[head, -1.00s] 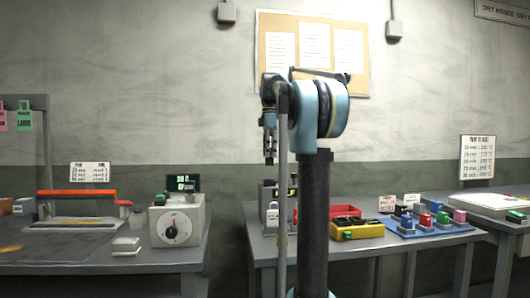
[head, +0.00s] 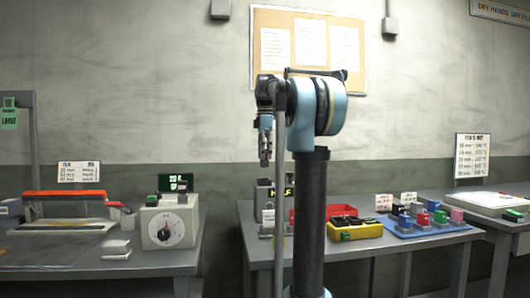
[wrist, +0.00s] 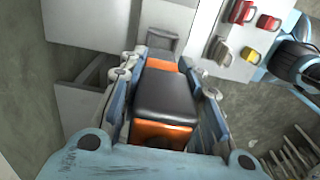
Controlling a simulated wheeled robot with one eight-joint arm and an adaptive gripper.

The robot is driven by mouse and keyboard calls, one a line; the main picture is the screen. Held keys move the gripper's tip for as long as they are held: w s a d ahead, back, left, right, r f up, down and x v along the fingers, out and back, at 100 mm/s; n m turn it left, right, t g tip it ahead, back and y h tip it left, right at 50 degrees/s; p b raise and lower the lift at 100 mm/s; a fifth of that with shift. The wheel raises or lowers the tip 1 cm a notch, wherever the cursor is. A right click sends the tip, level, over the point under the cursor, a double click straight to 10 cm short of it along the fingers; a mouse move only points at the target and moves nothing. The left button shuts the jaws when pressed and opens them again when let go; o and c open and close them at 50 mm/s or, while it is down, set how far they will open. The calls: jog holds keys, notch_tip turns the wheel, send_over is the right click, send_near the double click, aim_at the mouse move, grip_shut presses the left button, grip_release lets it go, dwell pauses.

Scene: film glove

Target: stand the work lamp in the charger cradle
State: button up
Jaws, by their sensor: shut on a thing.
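My gripper (wrist: 160,72) is shut on an orange and black block-shaped thing (wrist: 165,95), which looks like the work lamp. The fingers lie along both its sides in the wrist view. In the head view my gripper (head: 265,158) hangs in the air above the left end of the right bench, and the lamp cannot be made out there. A grey block (wrist: 155,42) shows beyond the lamp's far end in the wrist view. A grey upright box with a dark label (head: 264,196) stands on that bench; I cannot tell whether either is the charger cradle.
The right bench (head: 345,256) holds a yellow tray (head: 352,233) and a blue board (head: 405,231) with coloured pieces. The left bench (head: 60,262) holds a dial box (head: 168,222) and an orange-barred sealer (head: 62,198). A gap separates the benches.

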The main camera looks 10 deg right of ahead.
aim_at(265, 161)
jog(key=shift+f, duration=1.9)
jog(key=shift+f, duration=1.75)
dwell(0.4)
jog(key=o, duration=1.3)
jog(key=shift+r, duration=0.1)
notch_tip(265, 161, up, 12)
jog(key=shift+f, duration=0.15)
jog(key=shift+s, duration=0.1)
